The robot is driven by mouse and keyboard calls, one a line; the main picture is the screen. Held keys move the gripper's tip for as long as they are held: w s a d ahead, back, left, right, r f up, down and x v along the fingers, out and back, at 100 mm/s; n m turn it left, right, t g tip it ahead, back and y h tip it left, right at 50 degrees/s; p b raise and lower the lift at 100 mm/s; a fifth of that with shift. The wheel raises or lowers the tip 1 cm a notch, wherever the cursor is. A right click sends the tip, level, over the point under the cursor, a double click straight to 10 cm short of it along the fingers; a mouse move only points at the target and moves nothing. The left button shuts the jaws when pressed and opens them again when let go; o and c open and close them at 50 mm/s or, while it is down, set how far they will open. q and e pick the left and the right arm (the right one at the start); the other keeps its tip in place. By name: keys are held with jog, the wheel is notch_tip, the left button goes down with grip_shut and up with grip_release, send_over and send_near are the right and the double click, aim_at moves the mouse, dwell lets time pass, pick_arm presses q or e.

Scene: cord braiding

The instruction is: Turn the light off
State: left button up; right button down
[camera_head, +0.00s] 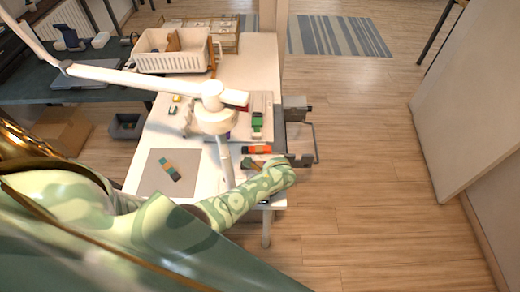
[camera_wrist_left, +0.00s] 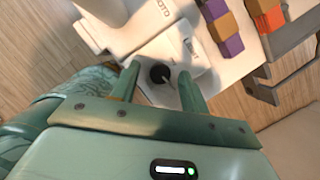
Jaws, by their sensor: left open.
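A white jointed lamp (camera_head: 212,118) stands over the white table, with its pole (camera_head: 226,160) running down toward my arm. In the left wrist view a round black knob (camera_wrist_left: 160,74) sits on a white base (camera_wrist_left: 150,92) printed with dark letters. My left gripper (camera_wrist_left: 159,70) is open, with its green fingers to either side of the knob; I cannot tell whether they touch it. In the head view my left forearm and hand reach across the table's front and hide the lamp's foot. My right gripper is in neither view.
An orange block (camera_head: 257,149) and a green block (camera_head: 257,122) lie right of the lamp. A grey mat (camera_head: 150,181) with a green-and-orange piece lies left. A white basket (camera_head: 183,62) stands behind. A grey metal frame (camera_head: 302,143) juts from the table's right edge.

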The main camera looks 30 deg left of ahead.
pick_arm(q)
jog(key=shift+a+f, duration=0.1)
grip_shut()
